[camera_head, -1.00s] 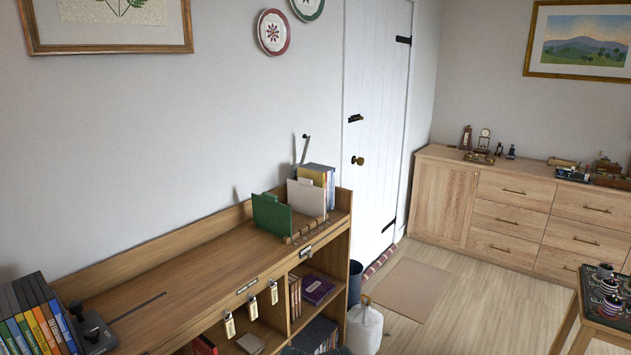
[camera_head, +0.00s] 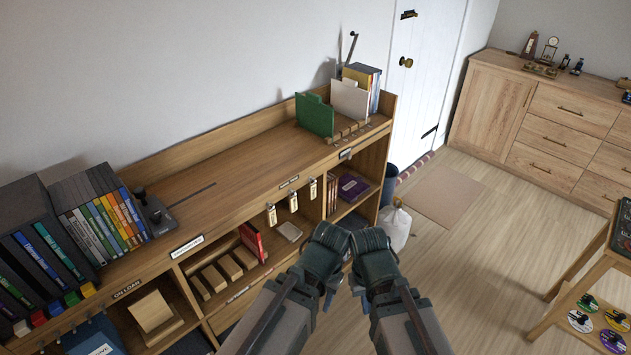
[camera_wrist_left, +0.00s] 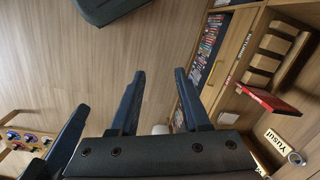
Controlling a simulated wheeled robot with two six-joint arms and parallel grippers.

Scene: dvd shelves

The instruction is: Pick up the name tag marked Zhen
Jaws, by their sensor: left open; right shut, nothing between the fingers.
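Three cream name tags (camera_head: 293,201) hang from hooks on the front edge of the wooden desk unit in the head view, in a row left of centre. Their lettering is too small to read there. My left gripper (camera_head: 327,250) is in front of the unit, right of and below the tags. Its fingers (camera_wrist_left: 155,80) are apart and empty in the left wrist view. My right gripper (camera_head: 371,248) is beside it on the right, shut and empty.
The desk unit (camera_head: 225,180) has open cubbies below with a red book (camera_head: 252,241) and wooden blocks. Cases (camera_head: 102,220) stand at its left end and a green folder (camera_head: 314,114) at its right.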

